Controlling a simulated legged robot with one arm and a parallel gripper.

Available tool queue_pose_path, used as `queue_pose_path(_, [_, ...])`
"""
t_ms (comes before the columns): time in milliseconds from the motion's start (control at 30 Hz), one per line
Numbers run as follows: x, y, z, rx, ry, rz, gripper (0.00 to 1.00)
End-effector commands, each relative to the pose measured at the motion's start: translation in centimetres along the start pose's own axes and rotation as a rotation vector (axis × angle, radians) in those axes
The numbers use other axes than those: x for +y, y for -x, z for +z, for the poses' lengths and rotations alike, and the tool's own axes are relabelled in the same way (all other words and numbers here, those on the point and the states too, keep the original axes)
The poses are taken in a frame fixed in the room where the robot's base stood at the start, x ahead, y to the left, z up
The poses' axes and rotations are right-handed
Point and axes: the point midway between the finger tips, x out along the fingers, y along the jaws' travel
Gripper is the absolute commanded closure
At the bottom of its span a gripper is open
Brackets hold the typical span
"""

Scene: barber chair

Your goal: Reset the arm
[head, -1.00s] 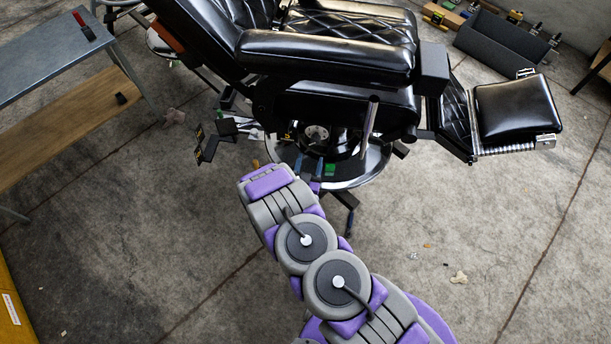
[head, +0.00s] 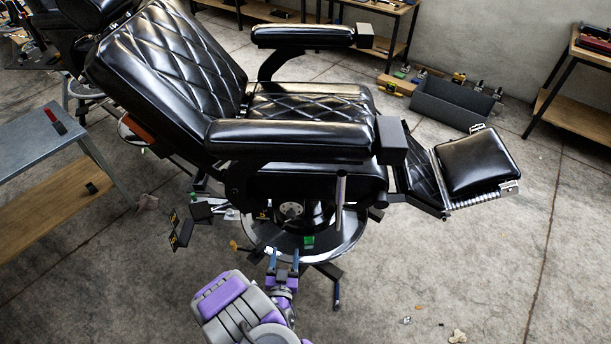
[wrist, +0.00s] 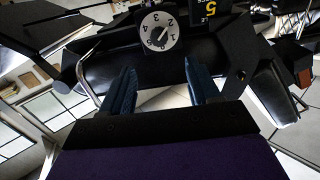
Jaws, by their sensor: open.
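My gripper (head: 283,261) is open in the head view, with its two blue fingers apart, low in front of the barber chair's round base (head: 350,243). The fingers also show in the wrist view (wrist: 160,90), with nothing between them. The black barber chair (head: 290,140) is reclined, with its footrest (head: 475,163) out to the right. In the wrist view a white numbered dial (wrist: 159,31) and a dark tag with a yellow 5 (wrist: 208,10) lie beyond the fingertips. My purple and grey arm reaches up from the bottom of the head view.
A metal table (head: 38,140) with a wooden lower shelf stands at the left. Dark items (head: 190,220) lie on the floor left of the chair base. A dark open box (head: 452,102) and a wooden workbench (head: 575,105) are at the back right.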

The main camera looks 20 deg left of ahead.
Motion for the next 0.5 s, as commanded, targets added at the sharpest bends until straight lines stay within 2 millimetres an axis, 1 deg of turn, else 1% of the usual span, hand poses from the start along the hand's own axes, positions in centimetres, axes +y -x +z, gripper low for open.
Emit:
queue_pose_path(167, [0.0, -0.1, 0.0, -0.005, -0.003, 0.003, 0.39])
queue_pose_path(267, [0.0, -0.7, -0.1, -0.038, -0.026, 0.024, 0.39])
queue_pose_path(367, [-0.2, -1.8, -0.1, -0.117, -0.071, 0.060, 0.39])
queue_pose_path(500, [-0.7, -3.5, -0.7, -0.273, -0.159, 0.111, 0.39])
